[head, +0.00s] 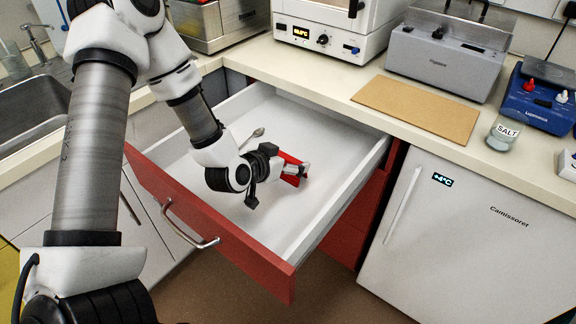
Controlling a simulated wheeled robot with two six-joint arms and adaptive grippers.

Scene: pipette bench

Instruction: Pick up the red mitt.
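The red mitt (291,180) lies in the open drawer (330,150), partly hidden by my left gripper. Red shows on both sides of the fingers. My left gripper (303,170) reaches down into the drawer from the left, with its fingertips at the mitt. I cannot tell whether the fingers are closed on the mitt or only over it. My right gripper is not in view.
A metal spoon (256,134) lies in the drawer behind my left gripper. The drawer has a red front with a metal handle (190,228). The counter above holds a brown board (418,108), a salt jar (503,132) and lab devices. A white fridge (470,240) stands at right.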

